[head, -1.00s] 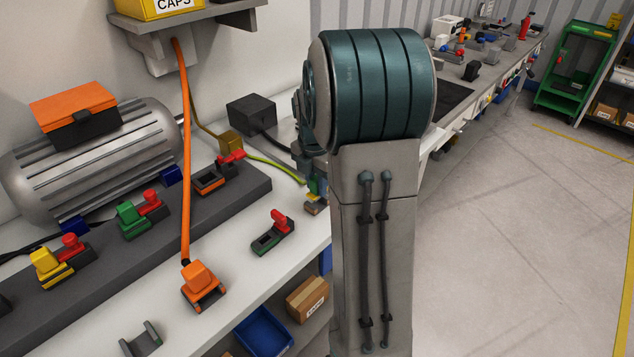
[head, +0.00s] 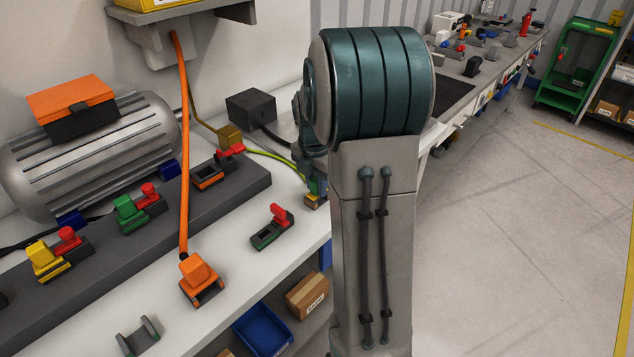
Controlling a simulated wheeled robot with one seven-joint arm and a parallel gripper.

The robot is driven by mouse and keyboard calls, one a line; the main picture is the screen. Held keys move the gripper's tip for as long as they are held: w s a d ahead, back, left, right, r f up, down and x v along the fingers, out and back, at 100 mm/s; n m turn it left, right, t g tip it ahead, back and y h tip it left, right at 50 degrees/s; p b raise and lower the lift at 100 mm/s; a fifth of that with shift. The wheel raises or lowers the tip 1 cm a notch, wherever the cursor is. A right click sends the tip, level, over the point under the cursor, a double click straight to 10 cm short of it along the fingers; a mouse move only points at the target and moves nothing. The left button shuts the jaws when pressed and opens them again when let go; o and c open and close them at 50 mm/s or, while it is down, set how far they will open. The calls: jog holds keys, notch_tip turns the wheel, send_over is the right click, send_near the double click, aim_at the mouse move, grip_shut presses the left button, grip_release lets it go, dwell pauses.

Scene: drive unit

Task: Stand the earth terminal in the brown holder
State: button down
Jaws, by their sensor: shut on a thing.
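The earth terminal is mostly hidden in my gripper (head: 316,184), which is shut on it at the right edge of the bench, partly behind my arm. Its green-yellow cable (head: 277,158) runs from there back to the left. A small tan-brown piece (head: 313,201) shows right under the fingers; it may be the brown holder, but it is too small and too covered to tell. I cannot tell whether the terminal touches it or stands upright.
An orange plug (head: 197,277) on an orange cable sits at the bench front. A red-levered green-black holder (head: 271,228) and an empty grey cradle (head: 138,337) are nearby. A motor (head: 95,150) and a dark rail with several coloured connectors stand left. A mustard-brown block (head: 229,137) is behind.

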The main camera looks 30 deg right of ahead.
jog(key=c, duration=1.1)
grip_release()
notch_tip(320, 180, up, 14)
jog(key=f, duration=0.1)
notch_tip(320, 180, up, 6)
jog(key=p, duration=0.5)
send_over(315, 179)
jog(key=shift+s+a+f, duration=0.1)
jog(key=shift+a, duration=0.1)
